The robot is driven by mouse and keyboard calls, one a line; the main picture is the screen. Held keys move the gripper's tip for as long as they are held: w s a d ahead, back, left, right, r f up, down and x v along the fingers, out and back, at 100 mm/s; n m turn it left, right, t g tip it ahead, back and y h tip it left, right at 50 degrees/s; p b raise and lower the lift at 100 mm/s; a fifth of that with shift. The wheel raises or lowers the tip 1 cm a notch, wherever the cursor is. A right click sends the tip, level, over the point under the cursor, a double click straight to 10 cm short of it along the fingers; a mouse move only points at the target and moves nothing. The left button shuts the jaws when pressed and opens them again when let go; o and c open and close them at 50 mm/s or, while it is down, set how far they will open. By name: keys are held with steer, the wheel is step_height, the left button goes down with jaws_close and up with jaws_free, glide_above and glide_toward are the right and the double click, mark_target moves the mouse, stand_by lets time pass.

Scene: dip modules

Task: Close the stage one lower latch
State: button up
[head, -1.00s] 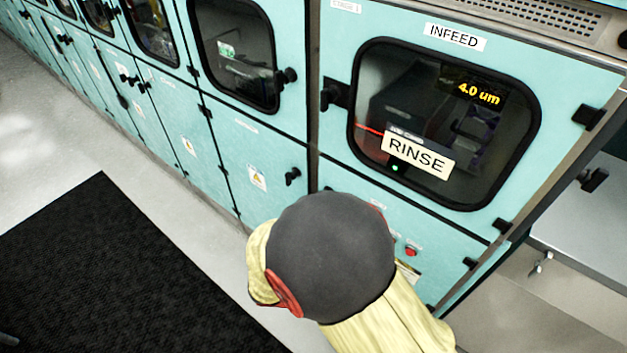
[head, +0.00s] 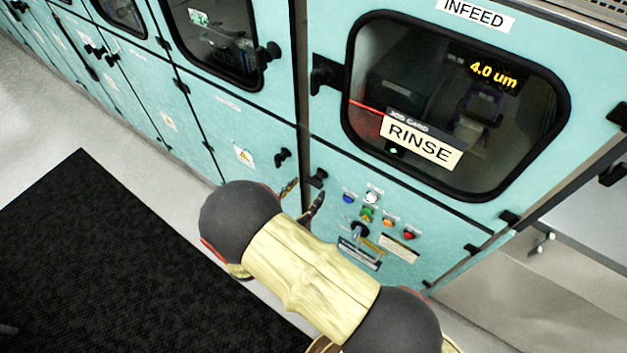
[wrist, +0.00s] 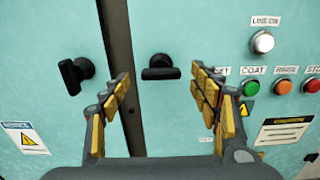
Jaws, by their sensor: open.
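Two black latches show on the lower teal panels. One latch (wrist: 160,68) has its bar lying level, just right of the dark vertical seam; it is also in the head view (head: 317,178). The other latch (wrist: 76,75), left of the seam, has its handle tilted near upright; it is also in the head view (head: 282,157). I cannot read which one is labelled stage one. My gripper (wrist: 161,82) is open and empty, its yellow-padded fingers to either side of the level latch in the picture. In the head view my gripper (head: 303,196) is just below both latches. Contact is not visible.
Coloured buttons (head: 387,223) and a key-like switch (head: 359,232) are right of the gripper. Above is the infeed window (head: 455,105) with a RINSE sign (head: 421,143). A black mat (head: 110,255) lies on the open floor at left.

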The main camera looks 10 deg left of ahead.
mark_target(312, 184)
steer(key=shift+x, duration=2.2)
steer(key=c, duration=1.1)
steer(key=shift+c, duration=0.3)
